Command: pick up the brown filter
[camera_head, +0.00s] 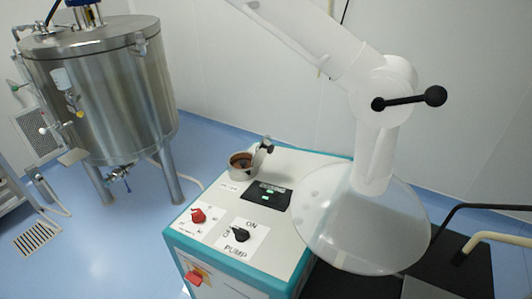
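A brown round piece (241,162), which looks like the brown filter, sits inside a short metal ring holder (242,173) on top of the white and teal machine (222,211). A clamp with a dark knob (266,146) is at the right side of the holder. The filter's lower part is hidden by the ring's wall. Neither of my grippers shows in the head view.
A translucent extraction hood (360,225) on a white jointed arm (376,150) hangs over the machine's right side. The machine top has a dark display (268,195), a red knob (198,215) and a black knob (240,234). A steel tank (120,90) stands left; blue floor lies between.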

